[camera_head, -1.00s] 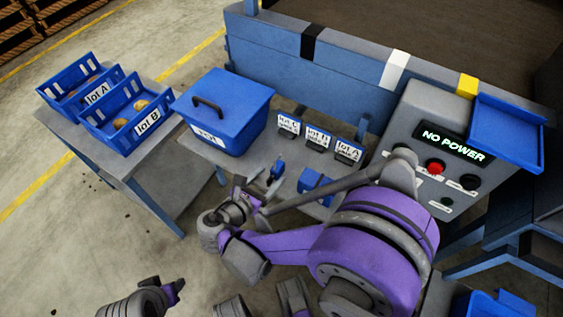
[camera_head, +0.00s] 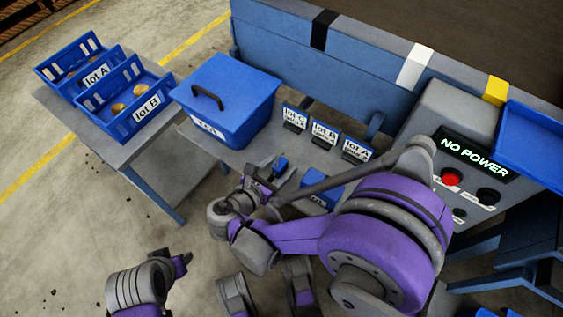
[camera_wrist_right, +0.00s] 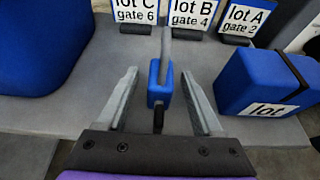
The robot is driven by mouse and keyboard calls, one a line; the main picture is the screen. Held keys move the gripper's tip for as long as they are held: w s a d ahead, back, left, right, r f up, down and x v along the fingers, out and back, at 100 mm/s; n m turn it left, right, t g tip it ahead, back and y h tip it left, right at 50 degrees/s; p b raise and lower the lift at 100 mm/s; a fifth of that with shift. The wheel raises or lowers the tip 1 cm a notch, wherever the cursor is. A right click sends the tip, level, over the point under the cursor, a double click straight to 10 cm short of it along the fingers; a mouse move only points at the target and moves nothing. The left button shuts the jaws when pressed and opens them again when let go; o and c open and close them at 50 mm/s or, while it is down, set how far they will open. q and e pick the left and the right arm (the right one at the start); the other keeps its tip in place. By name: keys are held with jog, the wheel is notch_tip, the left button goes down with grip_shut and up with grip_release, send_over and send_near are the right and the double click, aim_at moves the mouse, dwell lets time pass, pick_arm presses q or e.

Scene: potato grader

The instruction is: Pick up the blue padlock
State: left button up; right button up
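The blue padlock (camera_wrist_right: 155,92) lies on the grey table between the spread fingers of my right gripper (camera_wrist_right: 159,74), with a visible gap on each side. Its grey shackle points away from the gripper, and a dark stub shows at its near end. In the head view the padlock (camera_head: 281,163) is a small blue shape just beyond my right gripper (camera_head: 268,180), which is open and empty. At the lower left of the head view, my left arm's end (camera_head: 180,264) hangs over the floor; its fingers are not clear.
A blue strapped box labelled "lot" (camera_wrist_right: 250,85) lies right of the padlock. A lidded blue bin (camera_head: 232,98) stands to the left. Lot cards (camera_head: 325,132) stand behind. Crates of potatoes (camera_head: 135,118) sit on the left table. A "NO POWER" panel (camera_head: 475,157) is at right.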

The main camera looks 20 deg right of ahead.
aim_at(279, 156)
grip_shut()
dwell(0.3)
notch_tip(279, 156, up, 10)
jog(key=p, duration=0.4)
jog(key=shift+a, duration=0.1)
